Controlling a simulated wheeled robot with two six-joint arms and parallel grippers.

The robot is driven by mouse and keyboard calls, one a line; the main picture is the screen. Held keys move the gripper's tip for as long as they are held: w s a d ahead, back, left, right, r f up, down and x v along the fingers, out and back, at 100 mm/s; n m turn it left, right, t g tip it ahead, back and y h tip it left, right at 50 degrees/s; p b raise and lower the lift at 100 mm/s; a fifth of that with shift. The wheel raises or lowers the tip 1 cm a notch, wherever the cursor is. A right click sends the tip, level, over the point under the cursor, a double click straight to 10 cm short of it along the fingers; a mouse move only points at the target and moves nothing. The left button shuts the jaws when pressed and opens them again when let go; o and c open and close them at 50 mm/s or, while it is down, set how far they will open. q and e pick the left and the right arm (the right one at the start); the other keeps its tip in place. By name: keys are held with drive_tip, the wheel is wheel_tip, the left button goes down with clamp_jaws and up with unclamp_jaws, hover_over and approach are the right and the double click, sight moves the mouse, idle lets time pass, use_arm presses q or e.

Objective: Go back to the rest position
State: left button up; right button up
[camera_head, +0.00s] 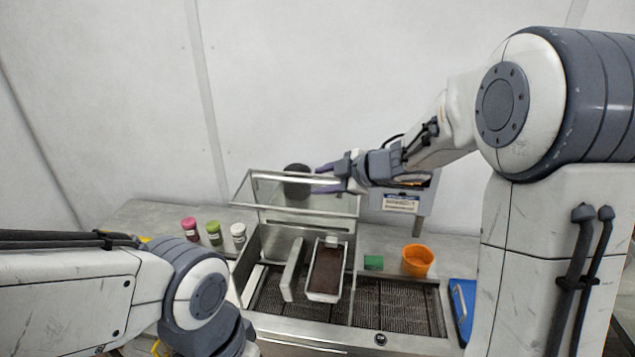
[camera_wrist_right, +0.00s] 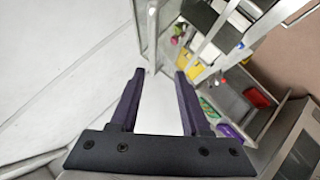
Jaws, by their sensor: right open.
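My right gripper (camera_head: 326,178) is held up in the air over the back of the mould line, in front of or near the raised clear lid (camera_head: 262,190). Its two dark purple fingers also show in the right wrist view (camera_wrist_right: 158,78), apart with nothing between them. My left arm comes in at the lower left, and its gripper is out of the picture.
A metal mould (camera_head: 326,270) with brown filling stands in the grated station (camera_head: 390,340). Pink (camera_head: 190,228), green (camera_head: 213,232) and white (camera_head: 238,233) jars stand left.

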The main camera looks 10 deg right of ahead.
drive_tip(key=s+a+f+m+h+b, duration=0.5)
drive_tip(key=s+f+m+b, duration=0.2)
drive_tip(key=s+f+b, duration=0.5)
drive_tip(key=s+a+f+m+g+b, duration=0.1)
drive_tip(key=s+f+g+b, duration=0.1)
drive_tip(key=s, duration=0.6)
drive_tip(key=s+a+f+m+g+b, duration=0.1)
drive_tip(key=s+f+g, duration=0.3)
drive_tip(key=s+f, duration=0.3)
drive_tip(key=s+a+f+m+g+b, duration=0.1)
drive_tip(key=s+f+g+b, duration=0.1)
drive_tip(key=s, duration=0.7)
wheel_tip(320, 180, down, 3)
drive_tip(key=shift+r+g+h+b, duration=0.15)
drive_tip(key=shift+g+h+b, duration=0.2)
drive_tip(key=shift+g, duration=0.35)
drive_tip(key=shift+a, duration=0.1)
